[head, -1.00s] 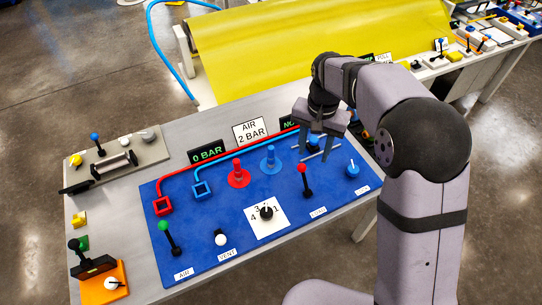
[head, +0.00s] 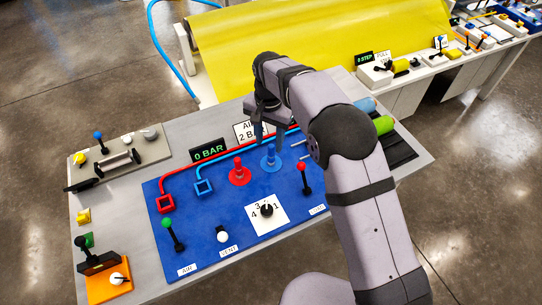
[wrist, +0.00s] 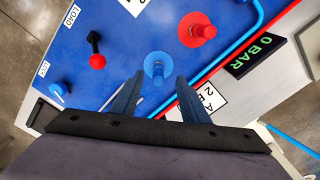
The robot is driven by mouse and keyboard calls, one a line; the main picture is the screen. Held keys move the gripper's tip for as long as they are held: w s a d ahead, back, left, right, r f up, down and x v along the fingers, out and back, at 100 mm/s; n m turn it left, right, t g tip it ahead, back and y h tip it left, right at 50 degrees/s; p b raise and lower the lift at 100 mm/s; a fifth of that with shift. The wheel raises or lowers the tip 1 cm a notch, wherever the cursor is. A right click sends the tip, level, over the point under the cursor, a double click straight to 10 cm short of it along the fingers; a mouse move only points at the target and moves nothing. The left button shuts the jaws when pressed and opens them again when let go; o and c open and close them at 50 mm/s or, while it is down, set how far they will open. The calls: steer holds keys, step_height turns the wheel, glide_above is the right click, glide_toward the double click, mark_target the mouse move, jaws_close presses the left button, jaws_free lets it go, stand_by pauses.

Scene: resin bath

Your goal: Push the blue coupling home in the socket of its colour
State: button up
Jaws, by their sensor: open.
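The blue coupling (head: 269,155) stands upright on its round blue base on the blue panel. It also shows in the wrist view (wrist: 158,68), ahead of and between the two fingertips. My gripper (head: 265,135) is open and over the coupling's far side in the head view; the wrist view shows its spread, empty fingers (wrist: 165,92). I cannot tell whether a finger touches the coupling. The blue square socket (head: 204,187) lies left of the coupling, at the end of a blue line. The red square socket (head: 166,203) is further left.
A red coupling (head: 238,171) stands just left of the blue one. A red-knobbed lever (head: 305,178), a dial (head: 267,210), a white knob (head: 222,235) and a green-knobbed lever (head: 172,236) stand nearer. A display reading 0 BAR (head: 208,151) stands behind.

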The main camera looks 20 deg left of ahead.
mark_target(271, 147)
steer(key=shift+w+d+f+p, duration=0.15)
steer(key=shift+f+p, duration=0.6)
steer(key=shift+f, duration=0.55)
steer(key=shift+w+f+p, duration=0.1)
steer(key=shift+f+p, duration=0.6)
steer(key=shift+f, duration=0.6)
jaws_close()
